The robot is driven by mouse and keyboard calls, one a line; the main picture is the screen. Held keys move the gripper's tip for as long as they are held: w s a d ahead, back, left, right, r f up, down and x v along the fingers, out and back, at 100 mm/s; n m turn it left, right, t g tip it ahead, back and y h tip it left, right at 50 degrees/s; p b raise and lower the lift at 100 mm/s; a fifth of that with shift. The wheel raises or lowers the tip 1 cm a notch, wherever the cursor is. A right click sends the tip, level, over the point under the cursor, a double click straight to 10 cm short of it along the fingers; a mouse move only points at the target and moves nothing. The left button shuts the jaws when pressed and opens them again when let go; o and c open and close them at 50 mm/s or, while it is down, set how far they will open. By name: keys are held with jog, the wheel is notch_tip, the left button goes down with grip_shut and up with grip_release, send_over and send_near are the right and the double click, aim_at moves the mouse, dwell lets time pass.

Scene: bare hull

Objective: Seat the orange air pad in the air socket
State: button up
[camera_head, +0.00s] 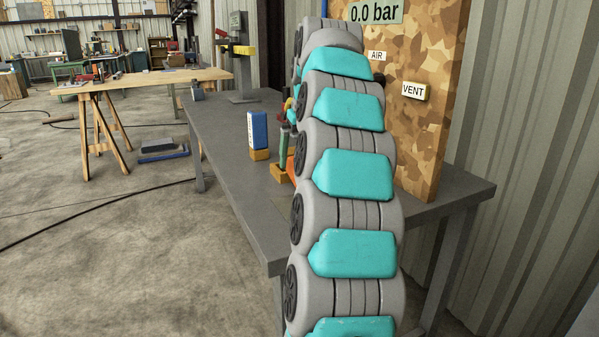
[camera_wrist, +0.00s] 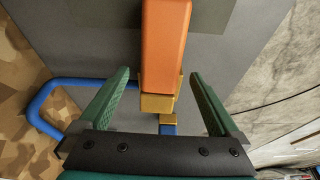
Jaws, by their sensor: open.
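The orange air pad (camera_wrist: 165,45) is a long orange block in the wrist view, its near end on a gold-brown block (camera_wrist: 157,103). In the head view only an orange sliver (camera_head: 291,165) shows beside my arm. My gripper (camera_wrist: 160,76) is open, with one green finger on each side of the pad's near end; I see no contact and cannot tell the depth between them. The air socket cannot be made out; the AIR label (camera_head: 376,56) is on the camouflage board, partly behind my arm.
A blue block (camera_head: 258,130) stands on a wooden base on the grey table (camera_head: 228,158), left of my gripper. The board (camera_head: 422,120) carries a 0.0 bar display and a VENT label (camera_head: 414,91). A blue tube (camera_wrist: 42,105) curves beside the left finger. The table's left front is clear.

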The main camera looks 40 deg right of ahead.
jog(key=shift+s+x, duration=0.1)
jog(key=shift+x, duration=1.2)
jog(key=shift+s+x, duration=0.15)
jog(key=shift+x, duration=1.2)
jog(key=shift+a, duration=0.1)
jog(key=shift+c, duration=0.2)
grip_shut()
